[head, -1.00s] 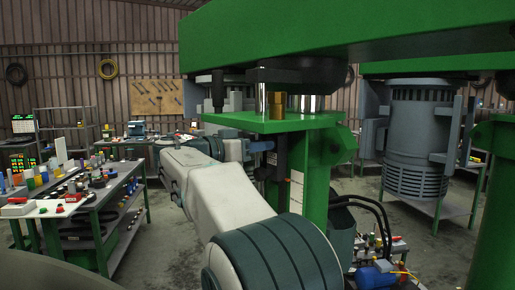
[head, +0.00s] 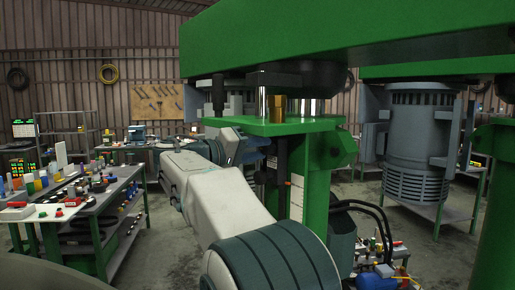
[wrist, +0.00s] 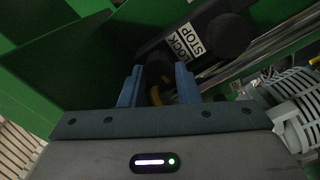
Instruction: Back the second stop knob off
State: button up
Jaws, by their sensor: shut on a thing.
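In the wrist view, my gripper (wrist: 159,76) has its two blue fingers closed on a dark round knob (wrist: 158,67). The fingers partly hide it. A second dark round knob (wrist: 228,35) sits to the upper right, apart from the fingers. A white "LOCK STOP" label (wrist: 187,40) lies between the two knobs on a dark bar. In the head view, my gripper (head: 262,160) is small and dark beside the green column (head: 316,180), below the green plate (head: 275,126). The held knob cannot be made out clearly there.
A thick green beam (head: 350,35) spans overhead. A brass block (head: 279,108) and shiny rods stand on the plate. A bench with small parts (head: 105,185) stands at left. A grey motor (head: 418,140) is at right. Hoses and a cluttered low table (head: 385,265) are at lower right.

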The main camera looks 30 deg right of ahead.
jog(key=n+p, duration=0.1)
jog(key=n, duration=0.1)
jog(key=n+p, duration=0.1)
jog(key=n, duration=0.2)
jog(key=shift+r+n, duration=0.2)
jog(key=shift+n, duration=0.1)
jog(key=shift+f+n+p, duration=0.15)
jog(key=shift+n+p, duration=1.2)
jog(key=shift+n, duration=0.75)
jog(key=o, duration=1)
jog(key=shift+c, duration=0.2)
jog(key=shift+f, duration=0.15)
